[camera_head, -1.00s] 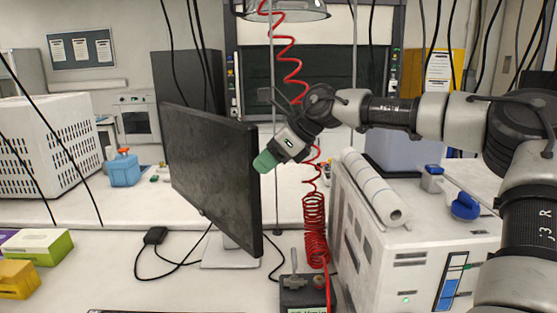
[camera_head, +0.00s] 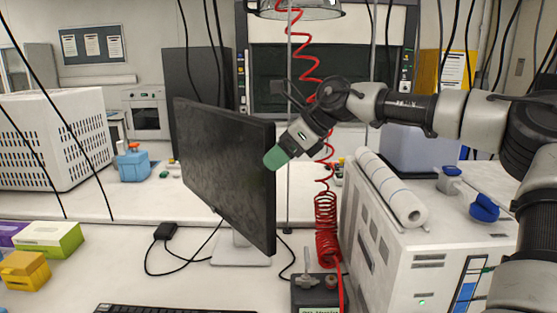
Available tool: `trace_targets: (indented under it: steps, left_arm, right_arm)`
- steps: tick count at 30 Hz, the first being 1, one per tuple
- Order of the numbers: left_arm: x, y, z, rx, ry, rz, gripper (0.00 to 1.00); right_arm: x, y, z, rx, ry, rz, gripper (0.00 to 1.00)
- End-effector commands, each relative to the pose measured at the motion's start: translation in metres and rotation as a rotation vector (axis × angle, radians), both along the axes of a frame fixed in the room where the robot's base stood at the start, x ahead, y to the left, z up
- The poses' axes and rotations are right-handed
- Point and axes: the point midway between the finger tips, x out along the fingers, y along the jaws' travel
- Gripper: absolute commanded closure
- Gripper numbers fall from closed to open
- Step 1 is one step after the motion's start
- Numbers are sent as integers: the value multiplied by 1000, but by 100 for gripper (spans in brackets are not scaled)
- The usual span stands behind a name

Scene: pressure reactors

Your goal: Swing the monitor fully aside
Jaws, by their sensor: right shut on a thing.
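The monitor (camera_head: 225,170) is a dark flat screen on a white stand (camera_head: 240,250), on the white bench left of the middle. Its panel is angled, with its right edge nearer to me and its left edge farther back. My right gripper (camera_head: 277,158) has green fingertips and reaches from the right to the monitor's right edge, at upper-middle height. It is shut on that edge; the fingers partly hide the contact. My left gripper is not in view.
A red coiled hose (camera_head: 326,225) hangs just right of the monitor. A white machine (camera_head: 385,265) with a paper roll (camera_head: 392,190) stands at the right. A black cable (camera_head: 180,258) and keyboard (camera_head: 165,308) lie near the stand. Boxes (camera_head: 50,238) stand at the left.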

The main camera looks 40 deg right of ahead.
Motion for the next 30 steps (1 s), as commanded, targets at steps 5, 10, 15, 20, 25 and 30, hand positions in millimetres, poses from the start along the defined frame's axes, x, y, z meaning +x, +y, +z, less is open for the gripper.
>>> trace_targets:
  steps: [5, 10, 15, 20, 25, 30]
  left_arm:
    - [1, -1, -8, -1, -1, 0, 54]
    - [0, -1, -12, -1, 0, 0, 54]
    - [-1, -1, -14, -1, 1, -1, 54]
    - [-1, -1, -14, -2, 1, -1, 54]
    - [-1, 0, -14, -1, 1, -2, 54]
    - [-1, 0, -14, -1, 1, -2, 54]
  right_arm:
    - [-23, -18, 29, 5, -19, 0, 43]
    - [-41, -36, 49, 5, -15, -5, 43]
    - [-52, -46, 61, 5, -12, -7, 43]
    - [-55, -49, 64, 6, -10, -9, 43]
    - [-55, -49, 64, 6, -10, -9, 43]
    - [-55, -49, 64, 6, -10, -9, 43]
